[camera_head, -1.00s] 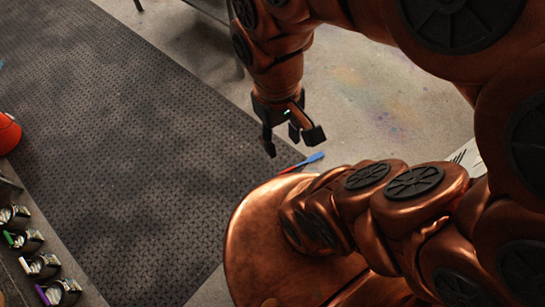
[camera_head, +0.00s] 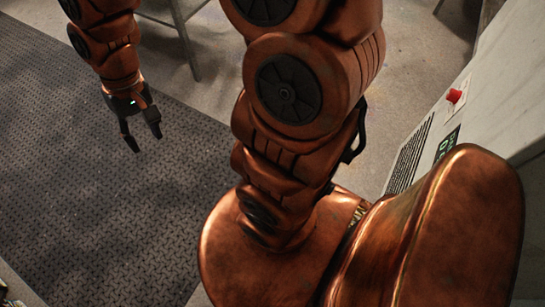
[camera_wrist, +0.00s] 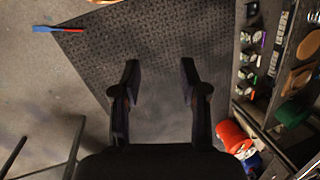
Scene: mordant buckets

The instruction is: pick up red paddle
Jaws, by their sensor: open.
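A thin paddle-like thing (camera_wrist: 58,29), blue on its left part and red on its right part, lies on the floor at the mat's edge, at the top left of the wrist view. I cannot tell whether it is one paddle or two in line. It does not show in the head view now. My gripper (camera_head: 144,138) hangs over the dark mat at the left of the head view. In the wrist view my gripper (camera_wrist: 159,75) has its fingers apart and nothing between them, well away from the paddle.
The dark textured mat (camera_head: 75,190) is bare below my gripper. In the wrist view a rack (camera_wrist: 285,45) with several small metal pots stands at right, an orange-red bucket (camera_wrist: 233,138) below it. A grey cabinet (camera_head: 490,95) with a red button stands at right in the head view.

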